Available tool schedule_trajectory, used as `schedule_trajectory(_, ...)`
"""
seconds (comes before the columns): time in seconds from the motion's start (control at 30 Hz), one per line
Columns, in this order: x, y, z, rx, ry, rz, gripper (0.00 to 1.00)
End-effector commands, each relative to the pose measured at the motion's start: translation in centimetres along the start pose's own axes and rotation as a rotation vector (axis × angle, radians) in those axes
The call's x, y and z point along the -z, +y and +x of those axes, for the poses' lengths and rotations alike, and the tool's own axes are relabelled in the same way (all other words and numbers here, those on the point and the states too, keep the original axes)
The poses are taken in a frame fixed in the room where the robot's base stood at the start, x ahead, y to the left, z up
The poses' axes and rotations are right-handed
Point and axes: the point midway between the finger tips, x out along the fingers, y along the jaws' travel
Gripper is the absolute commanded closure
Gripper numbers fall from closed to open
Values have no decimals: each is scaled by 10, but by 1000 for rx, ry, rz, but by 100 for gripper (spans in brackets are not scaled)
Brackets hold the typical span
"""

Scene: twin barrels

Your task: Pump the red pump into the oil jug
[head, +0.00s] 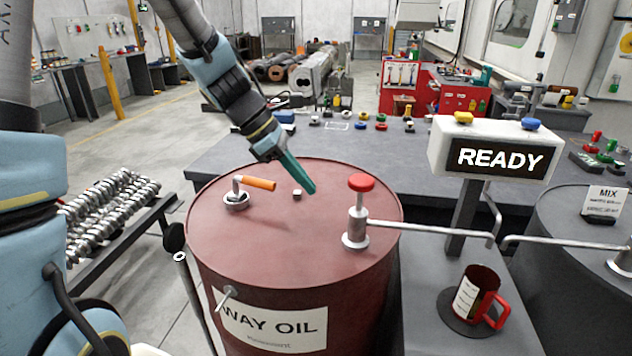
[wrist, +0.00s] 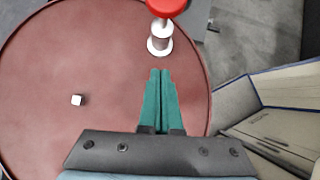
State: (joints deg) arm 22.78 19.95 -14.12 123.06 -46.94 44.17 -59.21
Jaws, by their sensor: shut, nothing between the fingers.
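The red pump knob (head: 361,182) tops a silver pump (head: 356,227) standing on the right side of a dark red barrel (head: 290,225) labelled "WAY OIL". A spout runs from the pump to the right. In the wrist view the red knob (wrist: 166,6) is at the top edge, beyond my fingertips. My gripper (head: 309,188) is shut and empty, above the barrel top, left of the pump and apart from it. Its teal fingers (wrist: 161,75) are together. A red jug (head: 475,296) with a handle and pale label stands on a dark round pad, below the spout's end.
A display (head: 490,150) reading "READY" stands on a post behind the jug. An orange-handled valve (head: 255,183) rises at the barrel's left. A dark second barrel (head: 570,260) with a "MIX" sign is at the right. A grey table (head: 240,150) with small coloured parts lies behind.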

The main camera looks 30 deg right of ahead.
Motion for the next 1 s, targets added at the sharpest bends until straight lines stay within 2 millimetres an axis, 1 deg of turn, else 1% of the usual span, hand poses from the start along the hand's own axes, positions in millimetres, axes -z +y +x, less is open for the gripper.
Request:
schedule_trajectory(0.4,0,-2,84,7,-1,-2,100)
schedule_trajectory(0.5,-20,-1,73,1,1,2,100)
schedule_trajectory(0.63,-32,-1,70,1,1,1,100)
schedule_trajectory(0.8,-38,0,69,1,1,0,100)
schedule_trajectory(1.0,-38,0,69,1,1,-1,100)
